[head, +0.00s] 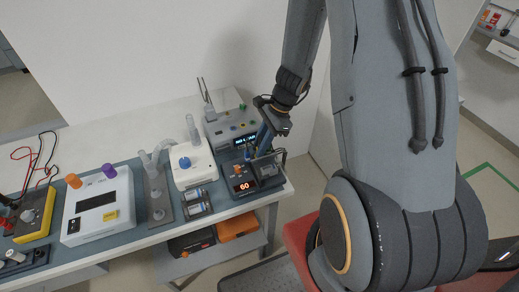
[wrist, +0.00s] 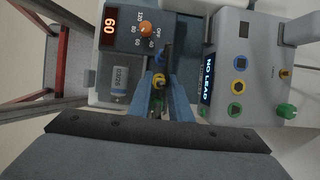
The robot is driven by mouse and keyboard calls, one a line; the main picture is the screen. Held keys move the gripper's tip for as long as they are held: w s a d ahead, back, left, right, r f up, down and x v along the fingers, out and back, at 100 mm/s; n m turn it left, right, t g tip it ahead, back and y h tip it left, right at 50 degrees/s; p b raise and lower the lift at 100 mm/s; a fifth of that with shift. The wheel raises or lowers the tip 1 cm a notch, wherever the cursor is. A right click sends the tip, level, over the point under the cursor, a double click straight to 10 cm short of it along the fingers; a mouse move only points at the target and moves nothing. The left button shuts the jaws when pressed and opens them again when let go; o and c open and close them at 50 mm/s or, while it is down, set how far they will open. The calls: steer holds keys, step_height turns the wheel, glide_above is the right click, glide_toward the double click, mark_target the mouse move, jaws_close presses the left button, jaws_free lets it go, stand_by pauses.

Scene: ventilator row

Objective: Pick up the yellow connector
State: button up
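The yellow connector (wrist: 158,82) shows in the wrist view between the tips of my gripper's two blue fingers (wrist: 161,92). Little or no gap shows on either side of it, and I cannot tell whether both fingers touch it. A dark part lies below it, partly hidden by the fingers. A blue piece (wrist: 158,58) is just beyond the fingertips. In the head view my gripper (head: 262,138) points down at the back of the dark unit with the red "60" display (head: 243,186); the connector is too small to make out there.
The grey monitor (wrist: 238,65) reading "NO LEAD" stands close beside my gripper, with coloured sockets on its face. An orange knob (wrist: 146,29) is on the dark unit. A white device (head: 191,165) and a yellow meter (head: 36,214) stand farther left along the bench.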

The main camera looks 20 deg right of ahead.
steer(key=shift+a+f, duration=0.2)
steer(key=shift+f, duration=0.25)
jaws_close()
steer(key=shift+r, duration=0.15)
